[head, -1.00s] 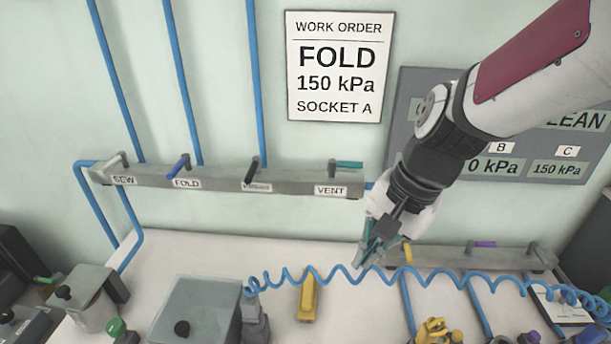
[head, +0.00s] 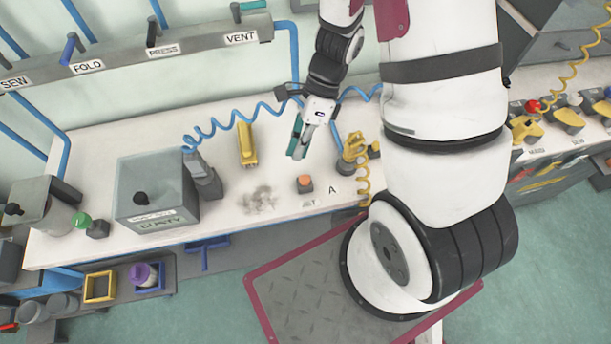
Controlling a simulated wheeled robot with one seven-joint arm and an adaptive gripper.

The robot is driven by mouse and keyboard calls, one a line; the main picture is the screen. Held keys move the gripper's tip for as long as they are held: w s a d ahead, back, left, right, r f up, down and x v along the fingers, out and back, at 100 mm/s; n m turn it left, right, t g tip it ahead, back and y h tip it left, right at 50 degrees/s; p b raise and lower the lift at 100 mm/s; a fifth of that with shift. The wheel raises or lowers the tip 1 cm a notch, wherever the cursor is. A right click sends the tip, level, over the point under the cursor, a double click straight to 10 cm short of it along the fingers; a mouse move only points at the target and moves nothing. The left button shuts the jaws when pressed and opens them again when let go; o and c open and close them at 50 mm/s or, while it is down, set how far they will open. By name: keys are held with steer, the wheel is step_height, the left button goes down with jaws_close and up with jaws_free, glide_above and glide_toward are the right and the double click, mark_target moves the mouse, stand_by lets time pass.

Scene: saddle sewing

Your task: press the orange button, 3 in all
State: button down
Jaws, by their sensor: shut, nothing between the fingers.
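The orange button (head: 304,181) sits on a small dark base on the white bench, left of the letter A and above a small label too small to read. My gripper (head: 297,157) is shut and empty, its teal fingertips pointing down. In the picture it is just above the button and apart from it; I cannot tell the exact height.
A grey dust-like patch (head: 258,200) lies left of the button. A yellow bar (head: 247,145), a grey tool (head: 203,176) on a coiled blue hose and a grey lidded box (head: 157,192) stand further left. A yellow fitting (head: 352,150) with a coiled hose is close on the right.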

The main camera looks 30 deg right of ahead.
steer(key=shift+f, duration=0.15)
steer(key=b, duration=0.3)
glide_above(300, 178)
step_height(300, 178, down, 7)
steer(key=shift+w+f, duration=0.1)
steer(key=shift+f, duration=0.05)
steer(key=shift+f+b, duration=0.35)
steer(key=shift+f, duration=0.35)
steer(key=shift+f, duration=0.1)
stand_by(1.1)
steer(key=shift+f, duration=0.3)
steer(key=shift+f, duration=0.55)
stand_by(0.7)
steer(key=shift+r, duration=1)
steer(key=shift+r, duration=0.1)
